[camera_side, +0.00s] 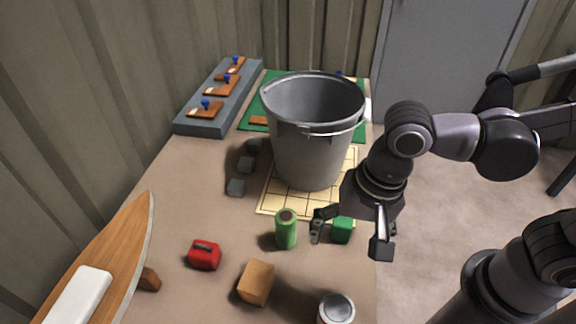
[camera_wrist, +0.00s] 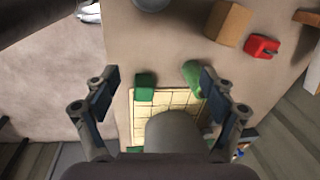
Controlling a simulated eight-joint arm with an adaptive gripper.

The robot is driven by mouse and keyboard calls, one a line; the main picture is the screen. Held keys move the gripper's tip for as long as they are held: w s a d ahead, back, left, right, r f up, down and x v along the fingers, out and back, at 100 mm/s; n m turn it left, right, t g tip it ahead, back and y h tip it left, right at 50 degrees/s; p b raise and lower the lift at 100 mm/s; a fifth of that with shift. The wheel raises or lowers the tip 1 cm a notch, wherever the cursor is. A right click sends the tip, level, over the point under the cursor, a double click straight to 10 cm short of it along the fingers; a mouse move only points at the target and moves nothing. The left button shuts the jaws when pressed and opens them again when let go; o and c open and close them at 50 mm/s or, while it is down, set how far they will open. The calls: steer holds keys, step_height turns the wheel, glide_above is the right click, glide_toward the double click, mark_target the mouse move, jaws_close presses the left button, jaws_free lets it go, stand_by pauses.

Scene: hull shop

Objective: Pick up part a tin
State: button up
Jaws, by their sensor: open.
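A tin (camera_side: 336,308) with a pale grey lid stands at the table's near edge in the side view, partly cut off by the frame. In the wrist view a grey round shape, likely the same tin (camera_wrist: 152,4), shows at the top edge. My gripper (camera_side: 349,238) is open and empty, well behind the tin in the side view. In the side view a green block (camera_side: 342,230) shows between its fingers. In the wrist view my gripper (camera_wrist: 158,95) points down with the green block (camera_wrist: 145,87) between the fingers; its height above the table is unclear.
A green can (camera_side: 286,230), a tan block (camera_side: 256,282) and a red object (camera_side: 204,255) stand nearby. A tall metal bucket (camera_side: 312,150) stands on a gridded yellow mat (camera_side: 268,206). A wooden boat hull (camera_side: 122,245) is at left. Bare table lies between the block and tin.

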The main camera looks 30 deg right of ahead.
mark_target(337, 309)
steer(key=s+a+m, duration=0.1)
steer(key=s, duration=0.1)
steer(key=s+a+f+m+g, duration=0.1)
steer(key=s+a, duration=0.1)
steer(key=s+a+h, duration=0.1)
steer(key=s+a, duration=0.1)
steer(key=shift+a+f+m, duration=0.1)
steer(key=shift+f+m, duration=0.15)
steer(key=shift+m, duration=0.15)
steer(key=shift+w+f, duration=0.1)
steer(key=shift+f, duration=5.2)
steer(key=c, duration=1.5)
